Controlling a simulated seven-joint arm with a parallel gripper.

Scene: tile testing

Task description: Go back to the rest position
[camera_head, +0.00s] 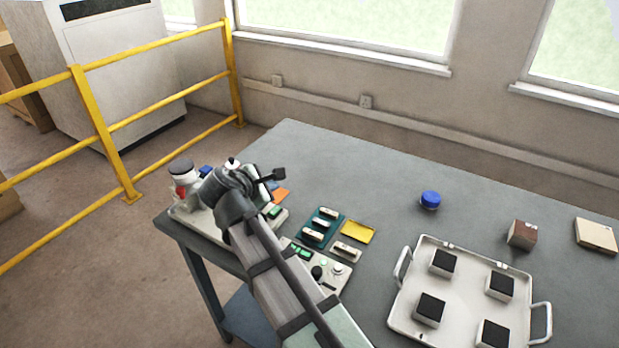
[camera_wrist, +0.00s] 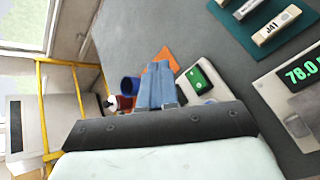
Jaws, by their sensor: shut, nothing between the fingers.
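My gripper (camera_wrist: 157,83) shows in the wrist view as two blue-grey fingers side by side, shut with nothing held. It is over the left end of the grey table (camera_head: 390,180), near a pale tray of equipment (camera_head: 209,231). In the wrist view an orange tile (camera_wrist: 167,59) and a green-screened device (camera_wrist: 198,78) lie just beyond and to the right of the fingers. In the head view my arm reaches up from the bottom to the left end, and its wrist hides the fingertips and part of the equipment.
A white tray (camera_head: 396,312) with several dark-topped blocks stands at the right front. A blue cap (camera_head: 430,200), a brown box (camera_head: 522,235) and a yellow tile (camera_head: 358,232) lie on the table. A teal rack (camera_head: 304,236) is near my arm. Yellow railing (camera_head: 105,135) stands left. The table's back middle is clear.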

